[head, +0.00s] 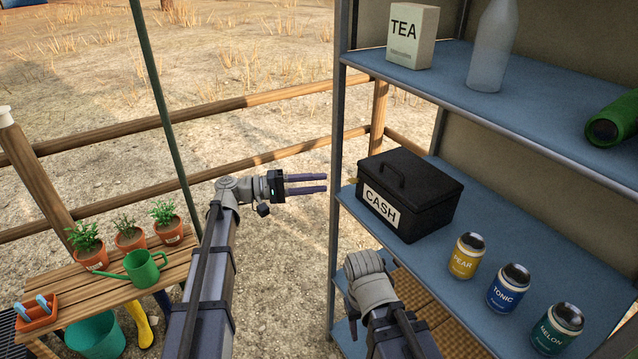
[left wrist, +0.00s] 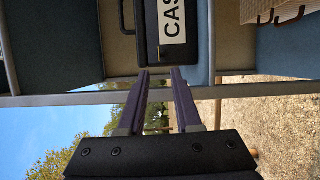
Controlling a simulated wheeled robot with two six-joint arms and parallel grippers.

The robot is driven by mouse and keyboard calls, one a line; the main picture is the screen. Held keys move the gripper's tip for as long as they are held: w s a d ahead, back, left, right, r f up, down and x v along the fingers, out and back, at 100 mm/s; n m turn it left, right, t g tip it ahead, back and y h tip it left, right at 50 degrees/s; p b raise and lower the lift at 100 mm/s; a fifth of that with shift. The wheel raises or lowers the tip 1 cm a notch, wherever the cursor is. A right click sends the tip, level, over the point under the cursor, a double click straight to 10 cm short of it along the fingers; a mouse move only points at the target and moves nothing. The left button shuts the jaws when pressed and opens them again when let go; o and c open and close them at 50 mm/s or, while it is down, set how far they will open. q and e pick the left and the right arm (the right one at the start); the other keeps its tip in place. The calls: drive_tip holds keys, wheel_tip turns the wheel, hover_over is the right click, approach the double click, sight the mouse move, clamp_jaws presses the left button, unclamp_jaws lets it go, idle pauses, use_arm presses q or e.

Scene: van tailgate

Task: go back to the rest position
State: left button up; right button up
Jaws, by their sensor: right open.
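My left gripper (head: 325,182) reaches in from the left in the head view. It points right at the shelf's front post, left of the black cash box (head: 432,192). Its two dark fingers are apart with nothing between them; they also show in the left wrist view (left wrist: 160,73), with the cash box (left wrist: 166,40) beyond. My right arm (head: 372,285) is low in front of the shelf in the head view. Its rounded grey joint shows, but I cannot make out its gripper's fingers.
The blue-grey shelf (head: 500,262) holds a tea box (head: 411,38), a bottle (head: 492,45), a green cylinder (head: 614,118) and yellow (head: 467,256), blue (head: 508,288) and teal (head: 556,328) jars. A wooden table (head: 90,292) with potted plants is left. Open ground lies between.

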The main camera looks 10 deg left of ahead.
use_arm(q)
drive_tip(key=s+d+f+m+g+y, duration=0.2)
drive_tip(key=s+d+f+y, duration=0.25)
drive_tip(key=s+f, duration=0.2)
drive_tip(key=s+d+f+m+g+y, duration=0.1)
drive_tip(key=s+d+f+g+y, duration=0.15)
drive_tip(key=s+d+f, duration=0.35)
drive_tip(key=s+a+f+m+y, duration=0.2)
drive_tip(key=s+a+f+y, duration=0.25)
drive_tip(key=s+y, duration=0.2)
drive_tip(key=s+a+f+m+y, duration=0.2)
drive_tip(key=s+a+f+y, duration=0.1)
drive_tip(key=s+f+y, duration=0.3)
wheel_tip(320, 180, up, 18)
drive_tip(key=s+p, duration=0.1)
drive_tip(key=p, duration=1.6)
drive_tip(key=shift+a, duration=0.4)
drive_tip(key=shift+f+h, duration=0.1)
drive_tip(key=shift+h, duration=0.15)
